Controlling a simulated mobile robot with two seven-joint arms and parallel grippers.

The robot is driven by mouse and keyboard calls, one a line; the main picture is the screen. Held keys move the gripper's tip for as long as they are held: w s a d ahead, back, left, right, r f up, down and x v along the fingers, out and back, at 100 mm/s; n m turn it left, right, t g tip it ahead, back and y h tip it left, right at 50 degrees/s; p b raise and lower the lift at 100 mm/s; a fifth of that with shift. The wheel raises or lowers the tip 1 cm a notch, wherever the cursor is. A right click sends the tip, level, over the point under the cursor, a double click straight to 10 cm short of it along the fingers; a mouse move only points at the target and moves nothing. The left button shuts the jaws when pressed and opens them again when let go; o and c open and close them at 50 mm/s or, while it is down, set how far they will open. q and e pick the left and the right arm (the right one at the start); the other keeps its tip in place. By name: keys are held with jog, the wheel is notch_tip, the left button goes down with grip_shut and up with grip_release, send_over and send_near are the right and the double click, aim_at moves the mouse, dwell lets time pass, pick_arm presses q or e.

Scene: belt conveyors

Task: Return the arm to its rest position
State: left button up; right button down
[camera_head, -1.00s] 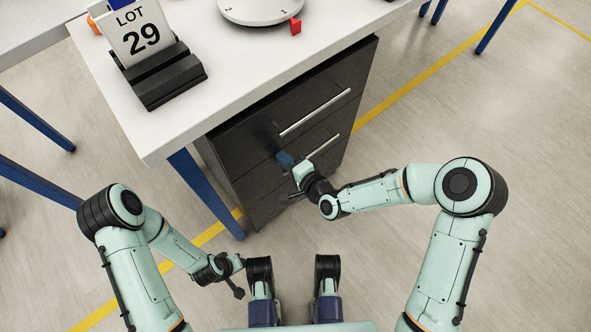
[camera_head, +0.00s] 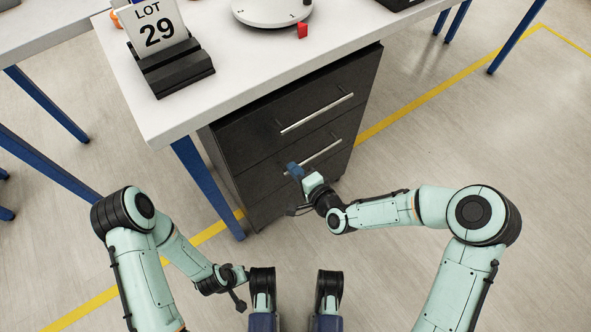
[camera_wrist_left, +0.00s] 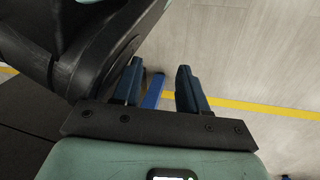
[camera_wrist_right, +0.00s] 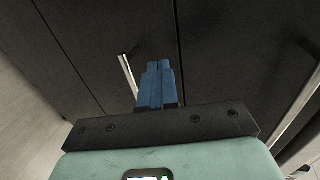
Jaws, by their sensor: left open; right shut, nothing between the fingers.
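My right gripper (camera_head: 293,170) is in front of the dark drawer cabinet (camera_head: 262,140), by the lower drawer handle (camera_head: 328,156). In the right wrist view its blue fingers (camera_wrist_right: 156,85) are pressed together and empty, with the dark drawer fronts behind them. Whether they touch the handle cannot be told from the head view. My left arm is folded low at the left, with its wrist (camera_head: 218,280) near my base. In the left wrist view the left gripper (camera_wrist_left: 161,85) has its blue fingers apart, with nothing between them but floor and a blue leg behind.
A white table (camera_head: 250,75) stands over the cabinet on blue legs (camera_head: 207,187). The floor at right is clear.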

pick_arm(q)
jog(key=w+r+t+p, duration=0.1)
jog(key=w+r+p, duration=0.1)
jog(key=w+r, duration=0.2)
jog(key=shift+w+d+r, duration=0.15)
jog(key=shift+d+r, duration=0.15)
jog(key=shift+d, duration=0.1)
pick_arm(e)
jog(key=v, duration=0.9)
jog(key=shift+d, duration=0.15)
jog(key=shift+r, duration=0.1)
